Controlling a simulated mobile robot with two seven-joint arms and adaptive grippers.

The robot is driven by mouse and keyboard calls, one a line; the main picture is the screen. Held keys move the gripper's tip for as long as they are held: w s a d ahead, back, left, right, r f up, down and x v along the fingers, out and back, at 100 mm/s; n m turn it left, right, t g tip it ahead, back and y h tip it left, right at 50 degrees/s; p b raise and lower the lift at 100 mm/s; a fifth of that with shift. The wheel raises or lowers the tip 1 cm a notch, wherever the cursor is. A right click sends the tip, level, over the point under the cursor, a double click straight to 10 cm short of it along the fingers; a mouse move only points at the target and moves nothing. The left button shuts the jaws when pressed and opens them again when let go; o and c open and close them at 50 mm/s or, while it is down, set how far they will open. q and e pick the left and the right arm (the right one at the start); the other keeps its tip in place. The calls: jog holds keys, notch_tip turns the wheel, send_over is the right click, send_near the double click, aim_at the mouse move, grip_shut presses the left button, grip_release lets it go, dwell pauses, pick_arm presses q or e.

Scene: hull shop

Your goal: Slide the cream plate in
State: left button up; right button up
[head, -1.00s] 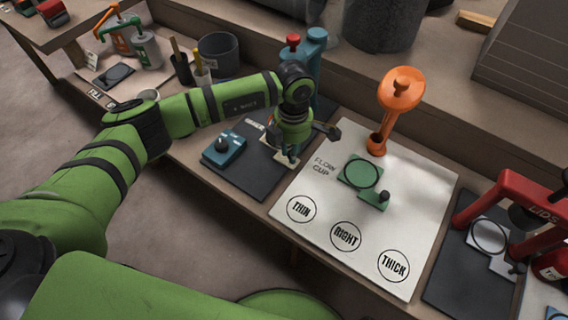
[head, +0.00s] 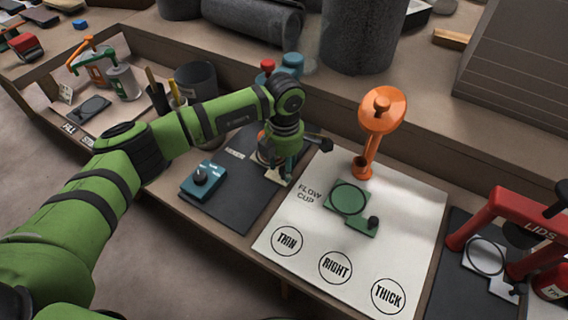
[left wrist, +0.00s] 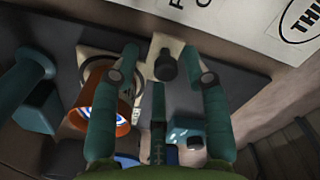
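The cream plate (left wrist: 143,73) lies flat at the dark mat (head: 225,190) in the left wrist view, with a round ring at its left end and a dark knob (left wrist: 165,66) at its other end. In the head view only a sliver of the plate (head: 287,174) shows under my left gripper (head: 283,172). In the left wrist view my left gripper (left wrist: 160,53) has its fingers apart, one on each side of the knob, with gaps visible. An orange cup (left wrist: 105,112) with a blue-and-white inside is beside the left finger. My right gripper is not in view.
A teal dial box (head: 203,179) sits on the mat's left. A teal stand (head: 291,65) rises behind the gripper. The white flow-cup board (head: 300,215) with a green plate (head: 347,199) is to the right. A red lids frame (head: 497,212) stands at far right.

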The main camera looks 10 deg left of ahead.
pick_arm(q)
jog(key=shift+r, duration=0.2)
notch_tip(320, 180, up, 12)
jog(key=shift+f, duration=0.15)
dwell(0.5)
